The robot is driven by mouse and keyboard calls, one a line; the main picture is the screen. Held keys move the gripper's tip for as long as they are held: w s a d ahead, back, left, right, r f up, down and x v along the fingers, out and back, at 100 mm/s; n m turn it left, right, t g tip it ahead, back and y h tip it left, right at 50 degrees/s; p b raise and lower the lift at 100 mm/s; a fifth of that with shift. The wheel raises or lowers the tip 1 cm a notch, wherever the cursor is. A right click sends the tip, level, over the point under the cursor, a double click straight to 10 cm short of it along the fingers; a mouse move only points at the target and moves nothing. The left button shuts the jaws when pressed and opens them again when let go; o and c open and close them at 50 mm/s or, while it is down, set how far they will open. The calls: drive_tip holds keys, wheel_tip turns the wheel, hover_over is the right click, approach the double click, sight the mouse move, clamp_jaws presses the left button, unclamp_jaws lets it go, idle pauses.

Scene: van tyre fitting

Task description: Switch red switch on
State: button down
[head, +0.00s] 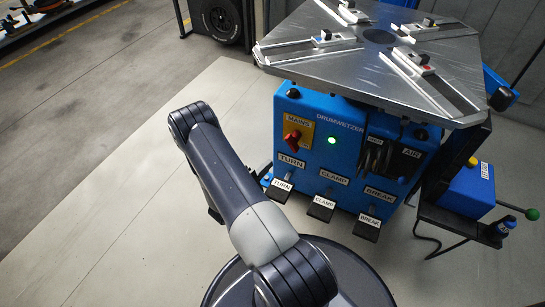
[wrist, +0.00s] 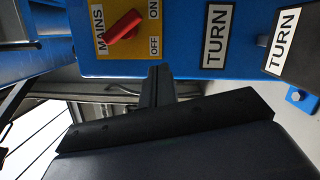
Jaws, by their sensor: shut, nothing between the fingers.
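The red switch (head: 292,138) is a rotary knob on a yellow MAINS plate on the blue machine's front. In the wrist view the red switch (wrist: 124,26) lies slanted, one end towards the ON label (wrist: 154,9) and the other away from the OFF label (wrist: 154,45). I cannot tell which end is the pointer. A round green lamp (head: 332,140) beside it glows. My gripper (wrist: 158,72) is shut and empty, its tip just below the yellow plate in the wrist picture, apart from the switch. In the head view my arm hides most of it.
TURN (head: 280,188), CLAMP (head: 322,206) and BREAK (head: 369,226) pedals stick out low on the machine. A metal turntable (head: 375,75) with clamps overhangs the panel. The floor left of the machine is clear. A tyre (head: 222,20) stands at the back.

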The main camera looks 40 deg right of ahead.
drive_tip(key=shift+s+a+f+p, duration=0.1)
drive_tip(key=shift+s+a+p, duration=0.05)
drive_tip(key=shift+a, duration=0.55)
drive_tip(key=shift+s+a+f+p, duration=0.1)
drive_tip(key=shift+s+a, duration=0.05)
drive_tip(key=shift+a, duration=0.5)
drive_tip(key=shift+s+a+f+p, duration=0.1)
drive_tip(key=shift+s+a+p, duration=0.05)
drive_tip(key=shift+a, duration=0.55)
drive_tip(key=shift+d, duration=0.15)
